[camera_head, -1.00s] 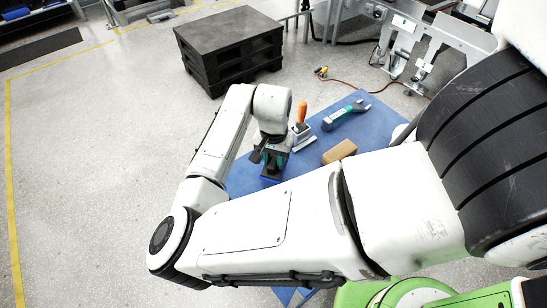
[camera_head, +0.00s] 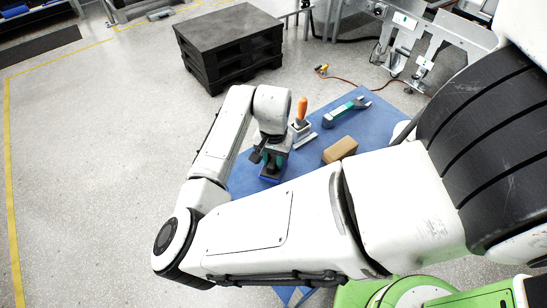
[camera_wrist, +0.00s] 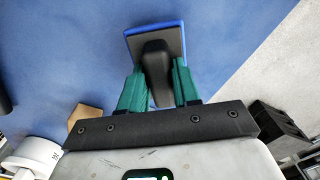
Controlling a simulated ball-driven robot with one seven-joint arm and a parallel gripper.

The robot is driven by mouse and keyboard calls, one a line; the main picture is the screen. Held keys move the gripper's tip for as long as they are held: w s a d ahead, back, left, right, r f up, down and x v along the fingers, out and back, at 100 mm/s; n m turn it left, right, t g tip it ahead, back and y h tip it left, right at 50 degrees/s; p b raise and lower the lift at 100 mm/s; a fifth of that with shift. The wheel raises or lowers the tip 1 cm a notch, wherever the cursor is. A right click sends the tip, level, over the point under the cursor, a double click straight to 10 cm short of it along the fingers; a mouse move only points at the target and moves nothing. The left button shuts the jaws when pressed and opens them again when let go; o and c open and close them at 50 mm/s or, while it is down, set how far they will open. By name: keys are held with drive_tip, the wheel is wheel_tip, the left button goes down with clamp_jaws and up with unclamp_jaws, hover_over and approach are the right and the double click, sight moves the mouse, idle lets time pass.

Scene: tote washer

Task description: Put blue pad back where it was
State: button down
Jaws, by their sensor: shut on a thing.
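The blue pad (camera_wrist: 170,27) has a thin blue edge, a dark top face and a black handle. My gripper (camera_wrist: 159,75) has green fingers and is shut on that handle, one finger on each side. In the head view the gripper (camera_head: 273,162) is over the left part of the blue table (camera_head: 365,128). The pad's blue edge (camera_head: 268,179) shows just below the fingers there. I cannot tell whether the pad touches the table or is slightly above it.
An orange-handled tool (camera_head: 302,112) stands close right of the gripper. A brown block (camera_head: 340,150) and a teal-and-black tool (camera_head: 345,111) lie further right on the table. A black pallet stack (camera_head: 230,48) stands on the floor behind. The left floor is clear.

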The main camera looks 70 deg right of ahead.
drive_tip(key=shift+f, duration=0.1)
idle(0.3)
drive_tip(key=shift+f+b, duration=0.3)
drive_tip(key=shift+f, duration=0.2)
drive_tip(key=shift+f, duration=0.15)
idle(0.5)
unclamp_jaws()
idle(0.6)
idle(0.4)
drive_tip(key=shift+r+p, duration=2.85)
drive_tip(key=shift+r, duration=0.3)
drive_tip(key=shift+r+p, duration=0.65)
drive_tip(key=shift+r, duration=0.7)
